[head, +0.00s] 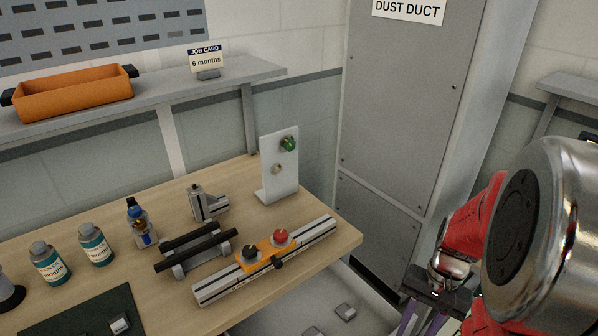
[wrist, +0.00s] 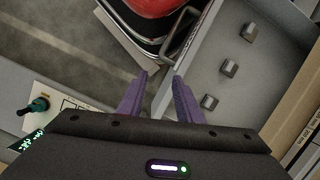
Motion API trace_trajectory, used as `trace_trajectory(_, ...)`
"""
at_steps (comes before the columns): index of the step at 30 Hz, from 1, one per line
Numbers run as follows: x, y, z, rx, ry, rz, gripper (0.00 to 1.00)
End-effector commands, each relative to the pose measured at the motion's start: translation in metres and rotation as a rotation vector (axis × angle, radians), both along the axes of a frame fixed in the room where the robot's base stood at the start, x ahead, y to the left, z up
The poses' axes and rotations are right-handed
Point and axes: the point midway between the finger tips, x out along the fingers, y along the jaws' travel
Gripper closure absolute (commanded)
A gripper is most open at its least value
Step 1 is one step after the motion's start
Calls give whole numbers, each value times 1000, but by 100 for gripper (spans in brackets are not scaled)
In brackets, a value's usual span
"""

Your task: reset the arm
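My arm shows at the right of the head view, with red and polished metal links. My gripper (wrist: 160,88) has two purple fingers that stand apart with nothing between them in the wrist view. In the head view its purple fingers (head: 421,318) are partly cut off by the bottom edge. The gripper hangs right of the wooden workbench, clear of the things on it. A grey tray with several small metal blocks (wrist: 229,68) lies to its right in the wrist view.
The workbench (head: 345,240) holds a rail with an orange carriage (head: 262,256), a white panel with a green knob (head: 288,144), and several bottles (head: 95,245). A shelf above bears an orange bin (head: 72,95) and a job card (head: 206,60). The grey dust duct (head: 400,100) stands behind.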

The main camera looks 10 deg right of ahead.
Motion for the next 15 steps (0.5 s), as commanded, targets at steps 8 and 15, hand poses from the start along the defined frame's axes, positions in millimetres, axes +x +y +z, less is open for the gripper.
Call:
trace_trajectory(8,18,21,33,-97,-107,167,68)
trace_trajectory(15,30,43,60,-173,-199,297,68)
